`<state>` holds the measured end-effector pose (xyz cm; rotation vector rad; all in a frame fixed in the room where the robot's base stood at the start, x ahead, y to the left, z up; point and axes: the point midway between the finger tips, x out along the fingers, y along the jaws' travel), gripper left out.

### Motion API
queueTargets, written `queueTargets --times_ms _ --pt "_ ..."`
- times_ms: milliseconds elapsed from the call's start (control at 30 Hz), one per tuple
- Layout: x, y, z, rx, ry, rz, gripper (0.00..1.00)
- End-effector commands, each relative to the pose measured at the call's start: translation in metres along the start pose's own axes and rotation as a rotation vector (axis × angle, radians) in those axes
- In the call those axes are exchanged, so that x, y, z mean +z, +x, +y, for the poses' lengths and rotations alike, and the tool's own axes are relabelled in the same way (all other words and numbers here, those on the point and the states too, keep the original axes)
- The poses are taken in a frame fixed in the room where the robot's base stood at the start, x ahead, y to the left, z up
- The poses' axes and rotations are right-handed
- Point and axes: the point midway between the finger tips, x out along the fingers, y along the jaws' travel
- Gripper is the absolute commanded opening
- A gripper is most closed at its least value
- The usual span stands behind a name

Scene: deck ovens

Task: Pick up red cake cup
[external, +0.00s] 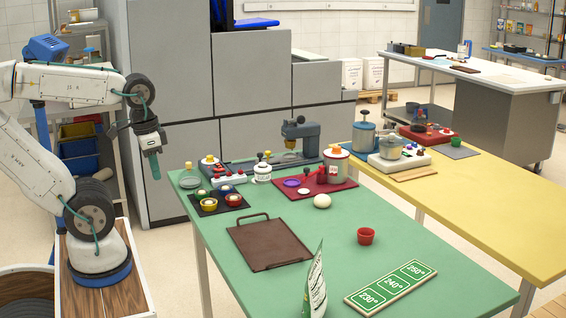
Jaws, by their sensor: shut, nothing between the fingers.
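The red cake cup (366,236) stands upright on the green table (430,268), right of its middle, with clear table around it. My gripper (155,167) hangs pointing down at the left, beyond the table's left edge and higher than its top. It is shut and empty, far to the left of the red cup. Nothing hides the cup.
A brown tray (268,258) lies left of the cup. A green-and-white temperature sign (390,287) and a standing packet (316,285) are in front. A white ball (322,201), a sugar jar (262,172) and small cups (209,203) stand behind. A yellow table (480,200) adjoins at right.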

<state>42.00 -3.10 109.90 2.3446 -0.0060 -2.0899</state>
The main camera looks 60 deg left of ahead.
Motion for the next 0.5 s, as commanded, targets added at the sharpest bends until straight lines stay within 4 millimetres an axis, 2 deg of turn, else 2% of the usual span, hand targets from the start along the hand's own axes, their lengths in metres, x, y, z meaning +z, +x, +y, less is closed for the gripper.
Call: queueTargets --times_ms 400,433,500 --pt "0.0000 0.0000 -0.0001 0.000 0.000 0.000 0.00" --pt "0.0000 0.0000 0.0000 0.000 0.000 0.000 0.03" --pt "0.0000 0.0000 0.0000 0.000 0.000 0.000 0.22"
